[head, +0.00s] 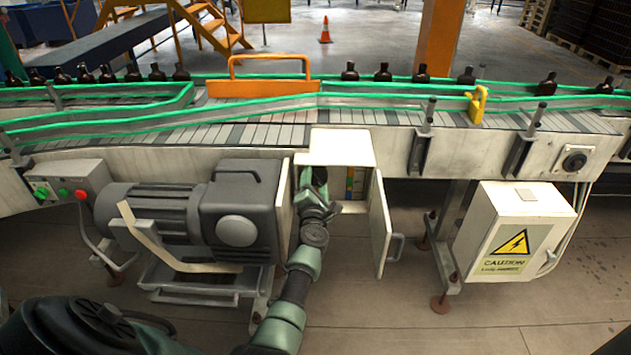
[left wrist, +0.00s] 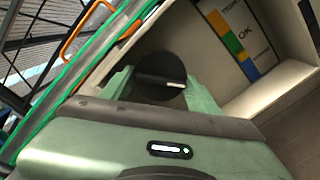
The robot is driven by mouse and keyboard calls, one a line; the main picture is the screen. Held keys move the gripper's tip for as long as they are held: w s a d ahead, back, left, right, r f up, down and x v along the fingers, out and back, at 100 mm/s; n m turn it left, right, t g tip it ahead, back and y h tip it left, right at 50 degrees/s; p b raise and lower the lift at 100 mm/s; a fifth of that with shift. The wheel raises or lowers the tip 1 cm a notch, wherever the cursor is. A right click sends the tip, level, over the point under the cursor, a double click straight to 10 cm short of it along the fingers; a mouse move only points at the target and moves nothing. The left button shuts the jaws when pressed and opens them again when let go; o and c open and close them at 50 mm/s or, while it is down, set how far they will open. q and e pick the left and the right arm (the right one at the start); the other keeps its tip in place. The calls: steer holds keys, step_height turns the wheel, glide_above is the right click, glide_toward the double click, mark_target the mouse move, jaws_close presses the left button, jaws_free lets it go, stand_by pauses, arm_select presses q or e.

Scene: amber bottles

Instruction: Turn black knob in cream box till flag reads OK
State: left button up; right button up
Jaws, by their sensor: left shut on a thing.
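The cream box (head: 340,147) hangs open under the conveyor, its door (head: 381,225) swung out to the right. My left gripper (head: 314,182) reaches inside. In the left wrist view, the round black knob (left wrist: 158,66) with a white mark sits between the green fingers of my left gripper (left wrist: 158,88), which is shut on it. Beside the knob is a label panel (left wrist: 240,36) with orange, green and blue bands; OK is printed beside the green part. Its other words are hard to read, and I cannot make out a separate flag. My right gripper is out of view.
A grey motor (head: 215,215) stands close left of my arm. A white caution box (head: 515,235) stands to the right. The conveyor (head: 240,125) with green rails and dark bottles runs above. An orange handled guard (head: 262,88) stands on it.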

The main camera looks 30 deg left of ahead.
arm_select(q)
steer(key=m+p, duration=0.1)
steer(key=m, duration=0.3)
steer(key=shift+r+p, duration=0.1)
steer(key=shift+p, duration=0.2)
steer(key=m+p, duration=0.1)
steer(key=m, duration=0.2)
steer(key=shift+m, duration=0.3)
steer(key=m+p, duration=0.2)
steer(key=m, duration=0.3)
steer(key=shift+m, duration=0.4)
steer(key=o, duration=1.4)
steer(key=shift+c, duration=0.2)
